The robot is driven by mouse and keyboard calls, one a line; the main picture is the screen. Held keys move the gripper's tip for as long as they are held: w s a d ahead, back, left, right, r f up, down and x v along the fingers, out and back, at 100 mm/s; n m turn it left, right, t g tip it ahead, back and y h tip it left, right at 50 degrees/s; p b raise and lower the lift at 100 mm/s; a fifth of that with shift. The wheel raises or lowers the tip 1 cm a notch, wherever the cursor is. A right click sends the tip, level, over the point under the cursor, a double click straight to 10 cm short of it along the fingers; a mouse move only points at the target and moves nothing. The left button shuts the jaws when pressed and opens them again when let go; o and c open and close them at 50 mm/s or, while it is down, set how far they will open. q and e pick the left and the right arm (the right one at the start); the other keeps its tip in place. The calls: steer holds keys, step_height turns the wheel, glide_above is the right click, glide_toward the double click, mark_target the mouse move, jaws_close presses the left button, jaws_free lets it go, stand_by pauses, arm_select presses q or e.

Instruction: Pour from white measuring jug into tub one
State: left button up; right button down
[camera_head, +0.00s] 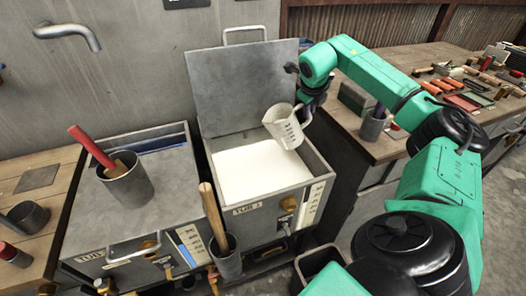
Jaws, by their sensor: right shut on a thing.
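The white measuring jug (283,126) is in the head view, tilted with its mouth toward the left, above the right side of tub one (247,208). My right gripper (308,103) is shut on the jug at its right side; the fingers are partly hidden. Tub one has its lid (243,87) raised and holds white liquid (258,170) close below the rim. No stream from the jug can be made out. My left gripper is not in view.
A second tub (140,205) with a closed lid stands left, carrying a metal cup (127,181) with a red-handled tool. A metal holder with a wooden handle (213,212) stands in front of tub one. A tool-covered bench (450,85) is at right. A wall spout (70,32) is at upper left.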

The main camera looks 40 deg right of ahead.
steer(key=shift+r+h+p, duration=0.3)
steer(key=shift+r+p, duration=0.2)
steer(key=shift+p, duration=0.1)
steer(key=shift+a+r+h+p, duration=0.25)
steer(key=shift+h+p, duration=0.25)
steer(key=shift+p, duration=0.3)
steer(key=shift+r, duration=0.15)
stand_by(0.4)
steer(key=shift+w+a+r+n+h+p, duration=0.1)
steer(key=shift+n+h+p, duration=0.2)
steer(key=shift+p, duration=0.25)
steer(key=shift+r+g, duration=0.1)
steer(key=shift+g, duration=0.2)
steer(key=shift+a+h+p, duration=0.1)
steer(key=shift+h+p, duration=0.3)
